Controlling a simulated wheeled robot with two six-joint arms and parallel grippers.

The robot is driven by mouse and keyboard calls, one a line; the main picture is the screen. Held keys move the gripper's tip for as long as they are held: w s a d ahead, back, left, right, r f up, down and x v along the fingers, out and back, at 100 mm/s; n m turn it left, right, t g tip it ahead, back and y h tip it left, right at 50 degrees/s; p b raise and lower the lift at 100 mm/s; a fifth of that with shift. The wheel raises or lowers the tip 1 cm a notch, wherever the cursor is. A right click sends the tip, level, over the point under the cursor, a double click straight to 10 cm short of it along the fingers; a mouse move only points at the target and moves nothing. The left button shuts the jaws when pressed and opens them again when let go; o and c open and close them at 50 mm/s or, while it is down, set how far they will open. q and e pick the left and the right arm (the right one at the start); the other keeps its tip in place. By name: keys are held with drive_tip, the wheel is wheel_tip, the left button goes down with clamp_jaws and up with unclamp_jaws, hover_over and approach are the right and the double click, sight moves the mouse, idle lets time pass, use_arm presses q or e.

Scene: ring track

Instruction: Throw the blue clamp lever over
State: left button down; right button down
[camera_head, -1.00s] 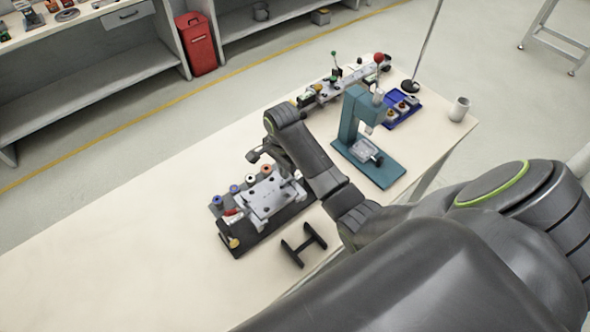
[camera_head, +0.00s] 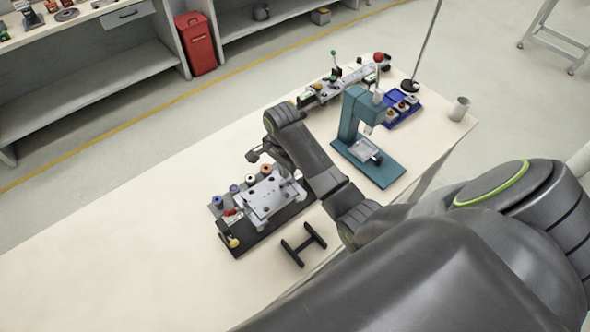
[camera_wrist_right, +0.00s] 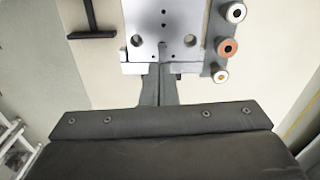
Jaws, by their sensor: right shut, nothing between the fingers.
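A dark fixture base (camera_head: 243,243) with a light grey plate (camera_head: 262,200) on it stands on the table. A red handle (camera_head: 231,212) and a yellow knob (camera_head: 234,242) show at its left end. Small round posts line its far edge, two of them blue (camera_head: 217,200). I cannot clearly make out a blue clamp lever; my right arm hides part of the fixture's right end. In the right wrist view my right gripper (camera_wrist_right: 161,72) is shut and empty, its fingertips at the plate's edge; contact cannot be told. My left gripper is out of view.
A teal press (camera_head: 368,160), a blue tray (camera_head: 402,117), a rail assembly (camera_head: 340,80) and a grey cup (camera_head: 459,108) stand further right. The table's left part is clear.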

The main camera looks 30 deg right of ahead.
drive_tip(key=shift+d, duration=0.1)
idle(0.5)
drive_tip(key=shift+w+d, duration=0.2)
drive_tip(key=shift+d, duration=0.75)
drive_tip(key=shift+w+d, duration=0.25)
drive_tip(key=shift+d, duration=0.7)
drive_tip(key=shift+w+d, duration=0.2)
drive_tip(key=shift+d, duration=0.75)
drive_tip(key=shift+d+r, duration=0.1)
drive_tip(key=shift+d, duration=0.35)
drive_tip(key=shift+w+d+r, duration=0.1)
drive_tip(key=shift+d+r, duration=0.05)
drive_tip(key=shift+r, duration=0.3)
drive_tip(key=shift+w+d+r, duration=0.1)
drive_tip(key=shift+r, duration=0.35)
wheel_tip(320, 180, up, 5)
drive_tip(key=shift+a, duration=0.15)
drive_tip(key=shift+s, duration=0.1)
